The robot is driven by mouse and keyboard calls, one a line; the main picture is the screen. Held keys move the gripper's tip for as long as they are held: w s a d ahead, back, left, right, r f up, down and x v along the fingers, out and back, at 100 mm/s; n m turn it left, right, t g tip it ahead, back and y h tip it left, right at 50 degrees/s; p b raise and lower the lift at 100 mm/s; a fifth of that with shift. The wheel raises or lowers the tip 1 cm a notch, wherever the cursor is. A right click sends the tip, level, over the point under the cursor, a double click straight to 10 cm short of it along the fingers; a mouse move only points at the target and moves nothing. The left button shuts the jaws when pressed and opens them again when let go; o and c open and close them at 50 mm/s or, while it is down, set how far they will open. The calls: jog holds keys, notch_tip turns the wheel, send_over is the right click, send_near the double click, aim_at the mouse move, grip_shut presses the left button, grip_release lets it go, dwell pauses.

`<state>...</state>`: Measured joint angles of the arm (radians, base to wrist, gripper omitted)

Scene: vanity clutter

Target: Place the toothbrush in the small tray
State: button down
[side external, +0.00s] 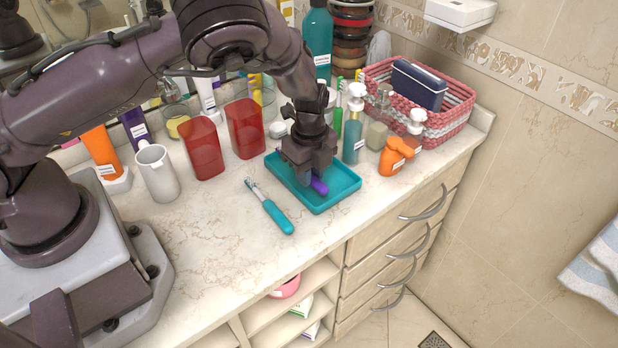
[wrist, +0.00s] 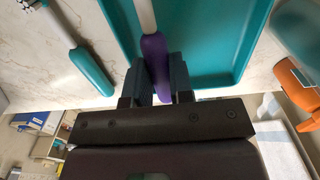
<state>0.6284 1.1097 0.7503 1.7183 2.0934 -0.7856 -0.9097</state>
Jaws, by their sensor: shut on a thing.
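My gripper (side external: 312,180) is over the teal small tray (side external: 345,192) and is shut on a slim purple-handled thing, seemingly a toothbrush (side external: 320,187). In the wrist view the purple handle (wrist: 156,62) sits between the fingertips (wrist: 158,88), with a white neck running up and away over the tray (wrist: 205,40). Its head is out of that view and hidden by my gripper in the side view. I cannot tell whether it touches the tray floor. A teal-handled brush (side external: 275,214) lies on the counter left of the tray; it also shows in the wrist view (wrist: 88,68).
Two red cups (side external: 245,128) and a white mug (side external: 157,173) stand left of the tray. A teal pump bottle (side external: 353,130) and an orange bottle (side external: 394,158) stand close on its right. A woven basket (side external: 455,118) is behind them. The front-left counter (side external: 200,245) is clear.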

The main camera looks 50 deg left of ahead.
jog(key=shift+f, duration=1.1)
jog(key=shift+f, duration=0.15)
jog(key=c, duration=1.3)
grip_release()
